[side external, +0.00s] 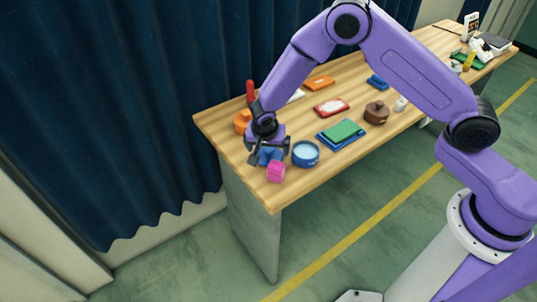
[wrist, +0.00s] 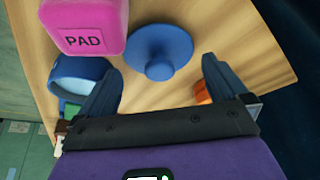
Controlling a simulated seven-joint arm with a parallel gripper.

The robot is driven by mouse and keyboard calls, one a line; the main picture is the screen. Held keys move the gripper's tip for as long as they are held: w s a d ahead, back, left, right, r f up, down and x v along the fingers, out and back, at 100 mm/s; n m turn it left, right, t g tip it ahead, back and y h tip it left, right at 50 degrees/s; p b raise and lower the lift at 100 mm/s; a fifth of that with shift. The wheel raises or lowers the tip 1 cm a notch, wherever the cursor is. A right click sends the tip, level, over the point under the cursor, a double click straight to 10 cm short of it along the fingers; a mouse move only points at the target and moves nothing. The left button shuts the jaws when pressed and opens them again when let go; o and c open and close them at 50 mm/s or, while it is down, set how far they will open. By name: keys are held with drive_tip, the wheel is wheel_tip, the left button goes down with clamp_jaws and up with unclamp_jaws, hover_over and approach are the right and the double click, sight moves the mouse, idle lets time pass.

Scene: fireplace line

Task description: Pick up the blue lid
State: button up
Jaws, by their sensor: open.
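The blue lid (wrist: 160,47) is a round disc with a knob, lying on the wooden table (wrist: 225,30) in the wrist view. It lies just ahead of my gripper (wrist: 161,68), whose two fingers are open and spread to either side of the knob. Nothing is held between them. In the side view my gripper (side external: 266,156) is low over the near left end of the table, and it largely hides the lid there.
A pink block marked PAD (wrist: 83,28) is close to the lid's left. A blue pot (side external: 305,154) stands beside the gripper. An orange object (side external: 242,121) is behind it. Green and blue pieces (side external: 341,132) and a brown lidded pot (side external: 376,113) lie farther right. The table edge is near.

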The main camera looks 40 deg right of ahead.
drive_tip(key=shift+x, duration=1.15)
drive_tip(key=c, duration=0.8)
drive_tip(key=shift+o, duration=0.2)
